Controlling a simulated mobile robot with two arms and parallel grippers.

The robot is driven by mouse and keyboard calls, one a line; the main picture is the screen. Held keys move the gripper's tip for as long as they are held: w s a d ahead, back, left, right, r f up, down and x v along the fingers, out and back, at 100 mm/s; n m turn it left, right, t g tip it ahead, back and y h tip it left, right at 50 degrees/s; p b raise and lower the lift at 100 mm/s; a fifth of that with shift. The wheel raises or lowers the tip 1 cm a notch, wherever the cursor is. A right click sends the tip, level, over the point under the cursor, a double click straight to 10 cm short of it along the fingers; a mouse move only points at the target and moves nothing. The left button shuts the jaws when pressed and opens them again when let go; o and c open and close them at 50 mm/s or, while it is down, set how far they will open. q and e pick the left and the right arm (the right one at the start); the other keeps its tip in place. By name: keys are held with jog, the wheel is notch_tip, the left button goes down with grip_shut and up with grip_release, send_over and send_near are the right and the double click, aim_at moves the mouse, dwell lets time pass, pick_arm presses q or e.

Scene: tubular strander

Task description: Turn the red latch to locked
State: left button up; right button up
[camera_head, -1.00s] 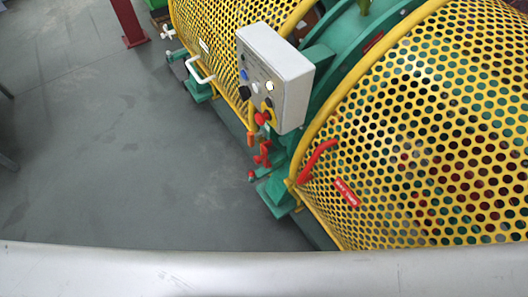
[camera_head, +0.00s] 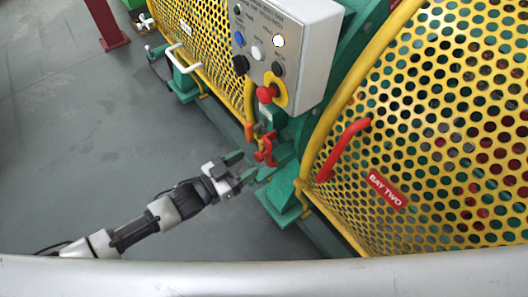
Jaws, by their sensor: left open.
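A small red latch-like part (camera_head: 266,151) sits low on the green machine frame, below the control box and between the two yellow guards. My left gripper (camera_head: 243,167) is just left of and slightly below it. Its two dark fingers are spread apart and point toward the red part, with nothing visible between them. I cannot tell whether a finger touches it. The red part's lower end is close to the fingers, and its locked or unlocked position is not readable. My right gripper is out of view.
A grey control box (camera_head: 288,40) with a red knob (camera_head: 266,93) overhangs the latch area. A yellow perforated guard (camera_head: 440,130) with a red handle (camera_head: 344,148) and a BAY TWO plate (camera_head: 387,189) fills the right. Floor (camera_head: 80,150) at left is clear.

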aim_at(256, 157)
pick_arm(q)
jog(key=x, duration=0.6)
jog(key=shift+w+d, duration=0.2)
jog(key=shift+d, duration=0.05)
grip_shut()
